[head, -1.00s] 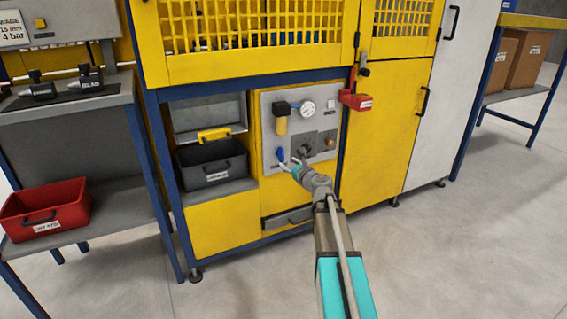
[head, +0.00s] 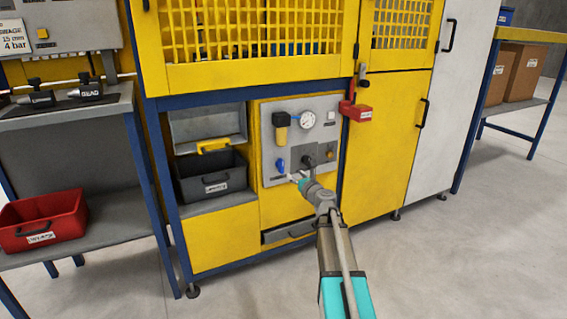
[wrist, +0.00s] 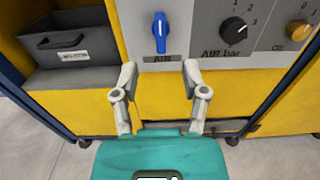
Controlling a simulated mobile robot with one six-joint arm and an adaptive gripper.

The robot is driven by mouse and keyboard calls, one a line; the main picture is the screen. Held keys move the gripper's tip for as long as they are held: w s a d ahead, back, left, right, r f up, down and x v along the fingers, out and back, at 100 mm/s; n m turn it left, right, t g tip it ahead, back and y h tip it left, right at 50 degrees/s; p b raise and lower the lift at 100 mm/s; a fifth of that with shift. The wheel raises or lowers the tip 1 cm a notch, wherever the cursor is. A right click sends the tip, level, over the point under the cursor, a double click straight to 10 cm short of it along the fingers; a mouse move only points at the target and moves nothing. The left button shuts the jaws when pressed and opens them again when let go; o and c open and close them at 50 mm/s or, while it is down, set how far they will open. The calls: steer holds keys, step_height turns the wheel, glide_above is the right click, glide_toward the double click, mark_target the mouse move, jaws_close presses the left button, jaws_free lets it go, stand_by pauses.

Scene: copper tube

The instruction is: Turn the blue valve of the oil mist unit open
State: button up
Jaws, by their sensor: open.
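The blue valve (head: 281,164) is on the grey control panel (head: 270,113), at its lower left. In the wrist view the valve (wrist: 159,32) shows as a blue lever pointing up and down, above a small label that seems to read AIR. My gripper (wrist: 160,74) is open and empty, its two grey fingers apart below the valve, one to each side of it. The fingers do not appear to touch the valve. In the head view my gripper (head: 297,179) is just below and right of the valve.
The panel also has a black knob (wrist: 234,31), an orange-yellow knob (wrist: 298,31), a pressure gauge (head: 307,120) and a unit with a yellow bowl (head: 282,135). A dark bin (wrist: 67,44) sits left of the panel. A red lockout-like box (head: 357,112) hangs at upper right.

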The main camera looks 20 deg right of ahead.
mark_target(283, 162)
steer(key=w, duration=1.2)
steer(key=shift+w+a, duration=0.2)
steer(key=shift+w, duration=0.15)
jaws_close()
steer(key=shift+d, duration=0.25)
steer(key=shift+a, duration=0.15)
